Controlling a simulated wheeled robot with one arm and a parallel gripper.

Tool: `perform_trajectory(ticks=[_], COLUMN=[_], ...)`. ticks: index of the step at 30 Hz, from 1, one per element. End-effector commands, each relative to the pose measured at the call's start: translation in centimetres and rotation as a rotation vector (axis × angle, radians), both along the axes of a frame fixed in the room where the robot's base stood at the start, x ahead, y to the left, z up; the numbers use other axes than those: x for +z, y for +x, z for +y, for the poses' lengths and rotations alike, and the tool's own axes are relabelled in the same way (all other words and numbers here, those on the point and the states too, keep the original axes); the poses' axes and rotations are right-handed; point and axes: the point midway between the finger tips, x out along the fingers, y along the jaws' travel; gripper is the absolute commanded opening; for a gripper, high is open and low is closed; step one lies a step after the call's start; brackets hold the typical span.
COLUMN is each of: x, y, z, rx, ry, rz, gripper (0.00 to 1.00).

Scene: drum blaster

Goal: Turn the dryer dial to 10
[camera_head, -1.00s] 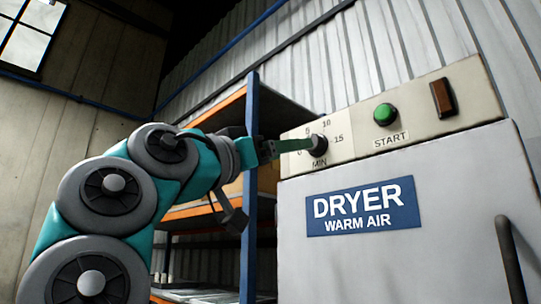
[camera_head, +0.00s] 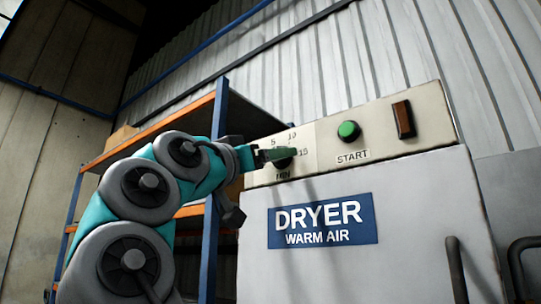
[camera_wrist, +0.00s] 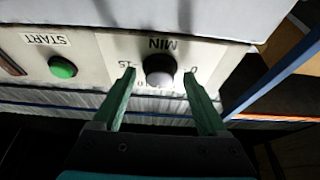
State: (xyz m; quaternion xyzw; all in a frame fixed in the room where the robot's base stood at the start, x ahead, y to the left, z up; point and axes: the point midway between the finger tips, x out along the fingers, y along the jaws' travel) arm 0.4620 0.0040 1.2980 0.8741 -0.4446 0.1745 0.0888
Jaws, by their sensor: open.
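The dryer dial (camera_wrist: 160,68) is a round dark knob on a pale panel marked MIN, with 0, 5, 10 and 15 around it. In the wrist view it sits between the two green fingers of my gripper (camera_wrist: 159,78), one on each side. The fingers are open, and gaps show beside the knob. I cannot see a pointer, so the dial's setting is unclear. In the head view my gripper (camera_head: 288,153) reaches the panel from the left and covers much of the dial (camera_head: 284,163). The dryer (camera_head: 400,200) carries a blue "DRYER WARM AIR" sign.
A green START button (camera_head: 349,131) and a brown rocker switch (camera_head: 404,119) are on the same panel, right of the dial. A blue and orange shelf rack (camera_head: 212,240) stands behind my arm, left of the dryer. A dark handle (camera_head: 456,270) is on the dryer's front.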

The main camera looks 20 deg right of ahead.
Motion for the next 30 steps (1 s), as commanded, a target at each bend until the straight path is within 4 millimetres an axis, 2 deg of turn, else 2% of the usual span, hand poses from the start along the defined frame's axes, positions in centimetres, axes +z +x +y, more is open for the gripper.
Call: perform_trajectory(ticks=[4, 24, 30], x=[-0.04, -0.07, 0.12], y=[-0.01, 0.0, 0.06], z=[0.01, 0.0, 0.02], rx=[0.0, -0.001, -0.002], ry=[0.0, 0.0, 0.01], rz=[0.0, 0.001, -0.012], gripper=[0.73, 0.0, 0.0])
